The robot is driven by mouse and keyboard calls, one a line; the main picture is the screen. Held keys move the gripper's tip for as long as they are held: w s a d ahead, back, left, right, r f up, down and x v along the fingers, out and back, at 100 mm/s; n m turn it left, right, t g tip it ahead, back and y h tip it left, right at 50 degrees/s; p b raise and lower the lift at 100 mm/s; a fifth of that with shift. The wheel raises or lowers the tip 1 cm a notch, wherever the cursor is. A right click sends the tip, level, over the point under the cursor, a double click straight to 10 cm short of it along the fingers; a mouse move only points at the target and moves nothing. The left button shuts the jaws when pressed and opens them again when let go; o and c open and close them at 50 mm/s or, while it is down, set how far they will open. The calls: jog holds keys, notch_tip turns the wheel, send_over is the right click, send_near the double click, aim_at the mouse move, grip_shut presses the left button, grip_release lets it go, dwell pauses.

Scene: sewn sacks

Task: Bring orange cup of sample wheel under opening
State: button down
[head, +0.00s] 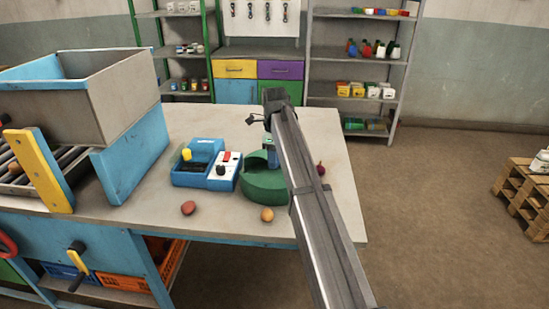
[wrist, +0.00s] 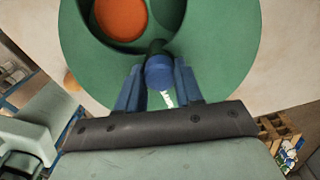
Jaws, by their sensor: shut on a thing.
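The sample wheel (head: 262,188) is a round green unit on the table in the head view, partly behind my arm. In the wrist view its green disc (wrist: 225,55) fills the upper middle. The orange cup (wrist: 120,18) shows as an orange round in a dark-edged recess at the top, left of centre and cut by the frame edge. A blue-capped knob (wrist: 159,72) stands on the disc. My gripper (wrist: 159,88) is shut on this knob, with a blue finger at each side. I cannot make out the opening for certain in either view.
A blue control box (head: 196,163) with switches stands left of the wheel. Round fruit-like items (head: 188,208) lie near the front edge, and a dark red one (head: 320,169) lies right of my arm. A grey bin (head: 95,95) stands at the left.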

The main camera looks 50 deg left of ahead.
jog(key=shift+m, duration=2.6)
jog(key=c, duration=0.7)
grip_release()
jog(key=shift+c, duration=0.2)
jog(key=shift+r, duration=0.1)
notch_tip(320, 180, up, 14)
jog(key=shift+f, duration=0.2)
